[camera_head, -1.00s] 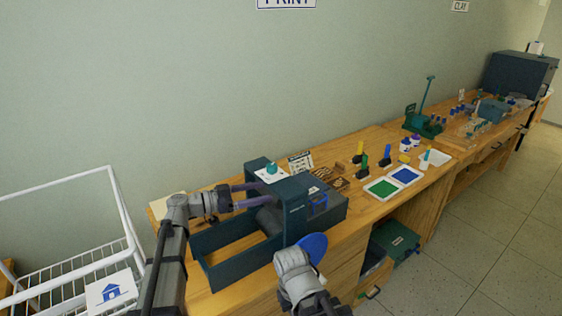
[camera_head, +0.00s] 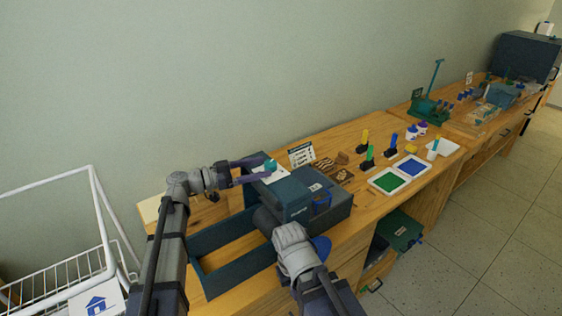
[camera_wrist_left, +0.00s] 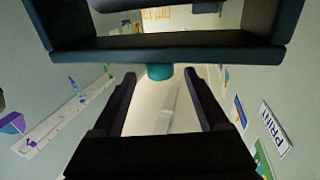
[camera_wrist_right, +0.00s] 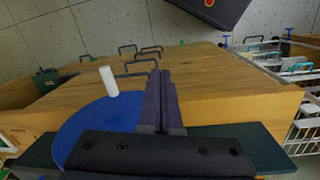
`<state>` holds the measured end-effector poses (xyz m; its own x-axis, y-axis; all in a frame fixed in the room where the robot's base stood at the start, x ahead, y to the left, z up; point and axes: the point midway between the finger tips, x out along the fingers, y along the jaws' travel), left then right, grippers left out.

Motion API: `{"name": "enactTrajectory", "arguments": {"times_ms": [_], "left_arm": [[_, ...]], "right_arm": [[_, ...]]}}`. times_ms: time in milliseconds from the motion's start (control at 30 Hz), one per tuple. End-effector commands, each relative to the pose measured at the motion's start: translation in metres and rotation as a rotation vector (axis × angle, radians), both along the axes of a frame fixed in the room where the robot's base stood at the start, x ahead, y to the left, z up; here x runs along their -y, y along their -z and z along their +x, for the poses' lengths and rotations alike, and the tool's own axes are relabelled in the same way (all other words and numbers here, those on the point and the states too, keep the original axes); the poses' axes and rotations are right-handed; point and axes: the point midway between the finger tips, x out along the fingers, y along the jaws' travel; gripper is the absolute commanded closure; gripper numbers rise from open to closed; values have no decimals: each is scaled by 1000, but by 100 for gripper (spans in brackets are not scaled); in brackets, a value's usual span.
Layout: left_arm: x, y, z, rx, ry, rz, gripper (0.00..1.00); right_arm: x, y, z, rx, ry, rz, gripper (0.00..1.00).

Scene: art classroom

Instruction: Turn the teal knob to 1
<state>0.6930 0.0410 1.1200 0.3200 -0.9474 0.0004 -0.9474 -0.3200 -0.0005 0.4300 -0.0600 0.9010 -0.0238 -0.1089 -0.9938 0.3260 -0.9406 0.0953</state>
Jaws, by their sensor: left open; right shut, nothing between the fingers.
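The teal knob (camera_head: 270,164) sits on a white plate on top of the dark teal press (camera_head: 293,198). My left gripper (camera_head: 262,170) is open, reaching in from the left with its fingertips at the knob. In the left wrist view the knob (camera_wrist_left: 160,72) shows between the two fingertips, with a gap on each side. The knob's pointer and the plate's numbers cannot be read. My right gripper is shut and empty in the right wrist view (camera_wrist_right: 160,78), over the blue disc (camera_wrist_right: 98,125) with its white handle (camera_wrist_right: 108,81). In the head view the right wrist partly hides the disc.
The press's open tray frame (camera_head: 208,275) extends toward the front left. Green (camera_head: 388,181) and blue (camera_head: 412,167) ink pads, stamps and bottles stand to the right on the wooden bench (camera_head: 345,225). A white wire rack (camera_head: 45,272) stands at the left.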

Motion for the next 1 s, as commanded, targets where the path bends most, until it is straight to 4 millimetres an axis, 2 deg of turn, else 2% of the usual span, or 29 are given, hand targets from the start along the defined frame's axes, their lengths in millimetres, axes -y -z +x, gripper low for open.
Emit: {"name": "enactTrajectory", "arguments": {"times_ms": [300,500,900,1000], "left_arm": [[45,0,15,0,3,0,23],[65,0,22,0,1,0,23],[70,0,24,0,0,0,23],[70,0,24,0,0,0,34]], "right_arm": [[0,0,0,0,0,0,100],[0,0,0,0,0,0,100],[0,0,0,0,0,0,100],[0,0,0,0,0,0,100]]}}
